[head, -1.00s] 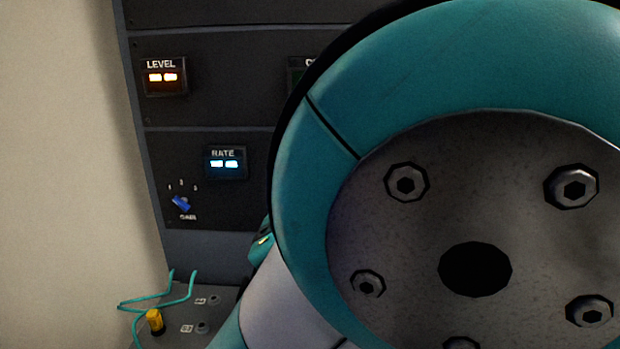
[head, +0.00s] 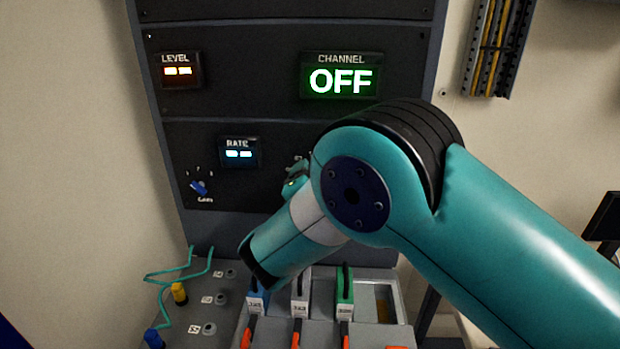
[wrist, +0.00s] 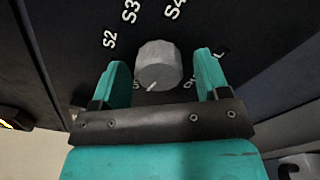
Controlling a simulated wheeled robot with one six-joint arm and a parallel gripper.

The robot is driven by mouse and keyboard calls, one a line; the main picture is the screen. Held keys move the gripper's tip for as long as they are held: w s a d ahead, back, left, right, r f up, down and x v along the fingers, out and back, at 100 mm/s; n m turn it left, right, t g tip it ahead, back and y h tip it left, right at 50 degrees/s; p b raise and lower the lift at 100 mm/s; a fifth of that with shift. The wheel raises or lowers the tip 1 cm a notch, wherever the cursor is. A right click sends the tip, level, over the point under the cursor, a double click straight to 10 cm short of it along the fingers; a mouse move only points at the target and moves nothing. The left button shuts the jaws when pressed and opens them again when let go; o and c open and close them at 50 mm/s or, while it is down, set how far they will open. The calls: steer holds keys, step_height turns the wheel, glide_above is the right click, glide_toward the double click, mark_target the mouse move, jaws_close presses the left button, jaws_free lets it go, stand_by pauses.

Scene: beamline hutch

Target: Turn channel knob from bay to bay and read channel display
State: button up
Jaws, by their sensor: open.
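The channel display (head: 341,80) on the dark rack panel reads OFF in green. The channel knob (wrist: 158,62) is a grey faceted knob in the wrist view, with a white pointer mark on its lower edge. Labels S2, S3 and S4 show around it; other lettering is partly hidden by my fingers. My gripper (wrist: 163,72) is open, with one teal finger on each side of the knob and visible gaps between. In the head view my arm hides the knob and most of the gripper.
The level display (head: 180,70), rate display (head: 239,153) and blue gain knob (head: 200,187) are on the panel to the left. Below are a sloped console (head: 222,272) with sockets and a teal cable, and a tray (head: 377,290) with several coloured handled modules.

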steer(key=c, duration=0.9)
steer(key=shift+c, duration=0.2)
steer(key=shift+b, duration=0.4)
steer(key=m+b, duration=0.1)
steer(key=b, duration=0.1)
steer(key=m+b, duration=0.1)
steer(key=shift+f+m+b, duration=0.25)
steer(key=shift+m+b, duration=0.15)
steer(key=m+b, duration=0.3)
steer(key=b, duration=0.1)
steer(key=shift+r, duration=0.1)
steer(key=shift+r+m+b, duration=0.2)
steer(key=shift+m+b, duration=0.8)
steer(key=shift+b, duration=0.2)
